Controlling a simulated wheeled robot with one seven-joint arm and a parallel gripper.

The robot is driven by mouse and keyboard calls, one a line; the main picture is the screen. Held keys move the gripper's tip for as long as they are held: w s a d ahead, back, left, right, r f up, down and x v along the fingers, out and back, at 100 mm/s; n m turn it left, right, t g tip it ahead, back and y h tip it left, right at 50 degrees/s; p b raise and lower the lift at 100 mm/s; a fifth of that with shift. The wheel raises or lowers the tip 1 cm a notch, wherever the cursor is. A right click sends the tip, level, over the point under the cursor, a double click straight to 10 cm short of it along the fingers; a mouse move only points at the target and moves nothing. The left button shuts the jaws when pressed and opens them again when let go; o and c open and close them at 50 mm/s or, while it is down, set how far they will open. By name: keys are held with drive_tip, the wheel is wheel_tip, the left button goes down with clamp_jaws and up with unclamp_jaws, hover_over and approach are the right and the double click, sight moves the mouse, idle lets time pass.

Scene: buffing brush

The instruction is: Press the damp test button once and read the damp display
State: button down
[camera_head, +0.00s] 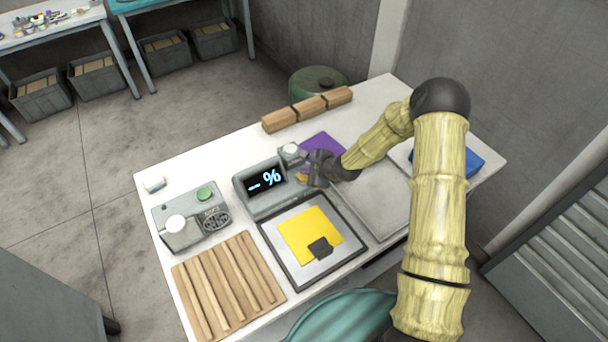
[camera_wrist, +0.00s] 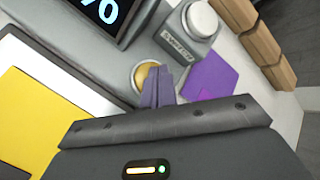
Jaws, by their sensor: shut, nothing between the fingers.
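The damp display (camera_head: 265,180) is a dark screen on a grey housing, showing dashes and a "%" sign in pale blue. Part of it shows at the top left of the wrist view (camera_wrist: 105,12).
A yellow sheet (camera_head: 300,232) with a dark block (camera_head: 320,247) lies on a framed plate. A small grey box with a white knob (camera_wrist: 203,18) and a purple sheet (camera_wrist: 212,75) are close by. Wooden blocks (camera_head: 310,107) line the back; a slatted wooden rack (camera_head: 228,285) lies front left.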

drive_tip(key=shift+f+b, duration=0.3)
drive_tip(key=shift+f, duration=0.25)
idle(0.5)
drive_tip(key=shift+r, duration=0.1)
drive_tip(key=shift+r+p, duration=0.7)
drive_tip(key=shift+r, duration=0.2)
drive_tip(key=shift+r+p, duration=1.9)
drive_tip(key=shift+r, duration=0.65)
